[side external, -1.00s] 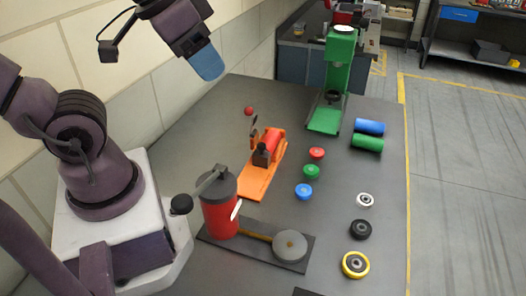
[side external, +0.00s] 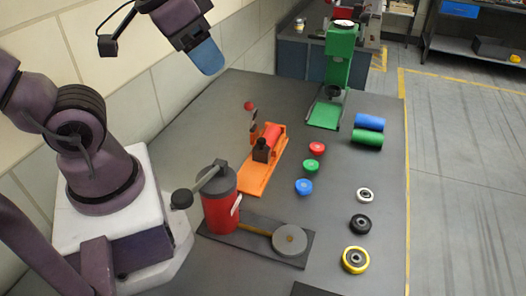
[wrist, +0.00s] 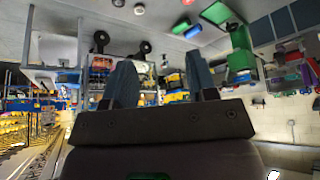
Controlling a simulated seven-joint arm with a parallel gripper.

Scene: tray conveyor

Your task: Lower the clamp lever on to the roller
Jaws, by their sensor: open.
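An orange clamp base (side external: 254,180) sits on the grey table in the side view, with a red roller (side external: 271,135) lying in it. The clamp lever (side external: 253,121) stands raised at the roller's far left end, topped by a red ball knob (side external: 249,106). My gripper (side external: 207,62) is up to the left of the lever and well above the table, touching nothing. Its blue fingers are apart and empty in the wrist view (wrist: 160,78). I cannot make out the clamp in the wrist view.
A red cylinder device with a black-knobbed handle (side external: 220,208) stands in front of the clamp. A green press (side external: 338,62) stands behind. Blue (side external: 369,122) and green (side external: 367,137) cylinders and several small wheels lie to the right. Table left of the clamp is clear.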

